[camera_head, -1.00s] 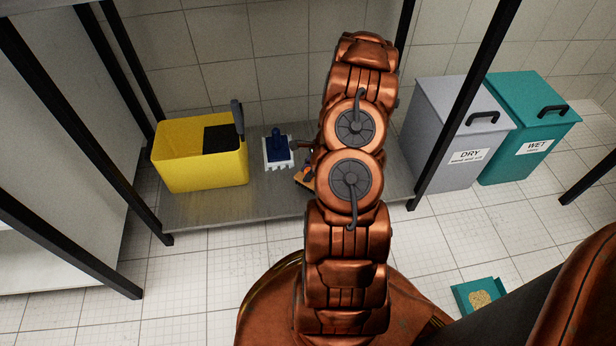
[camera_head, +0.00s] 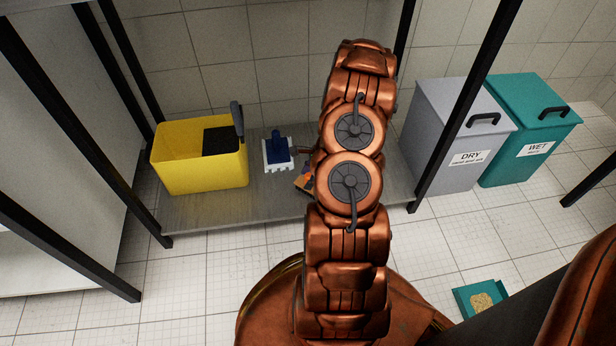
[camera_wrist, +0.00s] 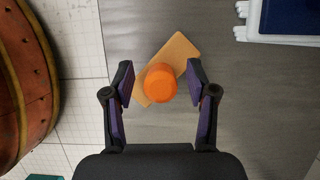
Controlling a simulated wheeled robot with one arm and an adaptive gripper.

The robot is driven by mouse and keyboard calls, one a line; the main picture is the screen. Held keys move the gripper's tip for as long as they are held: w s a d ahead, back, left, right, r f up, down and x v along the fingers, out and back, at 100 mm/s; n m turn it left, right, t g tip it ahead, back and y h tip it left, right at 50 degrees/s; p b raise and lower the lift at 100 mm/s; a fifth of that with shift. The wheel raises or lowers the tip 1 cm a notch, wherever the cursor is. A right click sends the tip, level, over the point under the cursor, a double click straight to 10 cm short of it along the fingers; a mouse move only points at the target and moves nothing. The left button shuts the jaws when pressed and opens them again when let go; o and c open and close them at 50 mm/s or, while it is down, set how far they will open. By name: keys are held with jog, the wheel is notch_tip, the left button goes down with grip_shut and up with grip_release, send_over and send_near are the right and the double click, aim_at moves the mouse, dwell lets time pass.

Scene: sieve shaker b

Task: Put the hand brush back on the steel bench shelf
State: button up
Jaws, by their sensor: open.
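A tan rectangular block with a round orange knob (camera_wrist: 160,84) lies at an angle on the grey steel shelf (camera_head: 210,212); its tan and orange edge (camera_head: 303,184) shows beside my arm in the head view. A blue-topped item with white bristle-like tufts (camera_head: 277,151) rests on the shelf to its left, and also shows at the top right of the wrist view (camera_wrist: 285,18). I cannot tell for sure which of the two is the hand brush. My gripper (camera_wrist: 160,80) is open, its fingers on either side of the orange knob with gaps visible. My arm hides most of this in the head view.
A yellow bucket (camera_head: 200,170) stands at the shelf's left end. Black posts (camera_head: 460,105) frame the shelf. Grey DRY (camera_head: 450,150) and teal WET (camera_head: 530,125) bins stand to the right. A teal tray with grains (camera_head: 481,298) lies on the floor.

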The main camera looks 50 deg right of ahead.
jog(key=shift+r, duration=0.1)
jog(key=p+v, duration=0.4)
jog(key=v, duration=0.8)
jog(key=shift+p, duration=0.35)
